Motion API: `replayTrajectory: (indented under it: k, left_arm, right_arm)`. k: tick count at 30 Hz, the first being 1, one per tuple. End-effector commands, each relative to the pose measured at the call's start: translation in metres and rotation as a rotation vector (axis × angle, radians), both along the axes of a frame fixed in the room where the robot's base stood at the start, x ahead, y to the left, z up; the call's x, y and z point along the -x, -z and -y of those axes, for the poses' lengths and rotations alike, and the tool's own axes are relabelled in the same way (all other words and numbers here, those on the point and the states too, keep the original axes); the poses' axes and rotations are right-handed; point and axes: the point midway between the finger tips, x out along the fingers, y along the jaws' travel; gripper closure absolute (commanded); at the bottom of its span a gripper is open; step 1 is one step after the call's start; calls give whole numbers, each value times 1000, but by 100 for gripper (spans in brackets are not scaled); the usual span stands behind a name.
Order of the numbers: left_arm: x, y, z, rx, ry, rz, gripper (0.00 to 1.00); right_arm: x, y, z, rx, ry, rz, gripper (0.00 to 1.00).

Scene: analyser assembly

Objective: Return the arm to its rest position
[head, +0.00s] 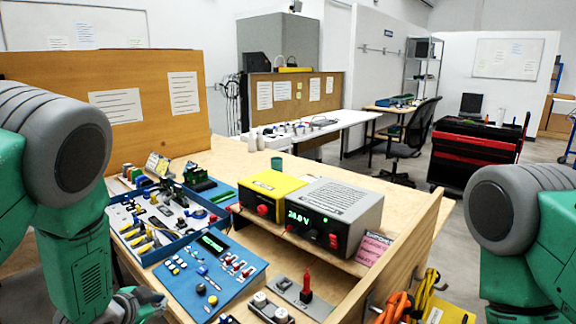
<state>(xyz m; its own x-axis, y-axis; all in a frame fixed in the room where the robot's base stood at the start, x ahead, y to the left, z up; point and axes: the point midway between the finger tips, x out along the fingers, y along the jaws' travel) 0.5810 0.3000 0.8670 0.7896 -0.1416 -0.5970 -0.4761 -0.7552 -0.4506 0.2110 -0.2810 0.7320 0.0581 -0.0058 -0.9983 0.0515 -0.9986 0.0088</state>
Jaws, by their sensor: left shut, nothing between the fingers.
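My left arm comes in from the left edge, its green and grey links covering the left of the bench. My left gripper (138,303) shows only in part at the bottom left, low beside the near left edge of the bench. It is shut and holds nothing. My right arm shows at the right edge as a grey joint and green links. Its gripper is out of the picture.
The wooden bench (235,160) holds a blue-edged parts tray (150,255), a blue panel (185,292), a yellow box (268,190) and a grey power supply (335,205) reading 24.0 V. Orange cables (395,308) hang at the bench's right side. Open floor lies beyond.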

Motion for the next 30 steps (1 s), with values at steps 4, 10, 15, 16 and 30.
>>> replayTrajectory:
  k: [4,10,15,16,30]
  left_arm:
    - [24,26,-3,30,-51,-69,100]
    - [75,63,-5,77,-147,-192,100]
    - [138,102,-3,123,-265,-349,100]
    - [153,110,-2,133,-292,-384,100]
    - [368,155,17,190,-655,-868,100]
  right_arm:
    - [-1,3,0,0,1,1,60]
    - [0,6,0,0,0,1,60]
    - [0,9,0,0,0,0,60]
    - [0,10,0,0,0,0,60]
    - [0,20,0,0,0,0,60]
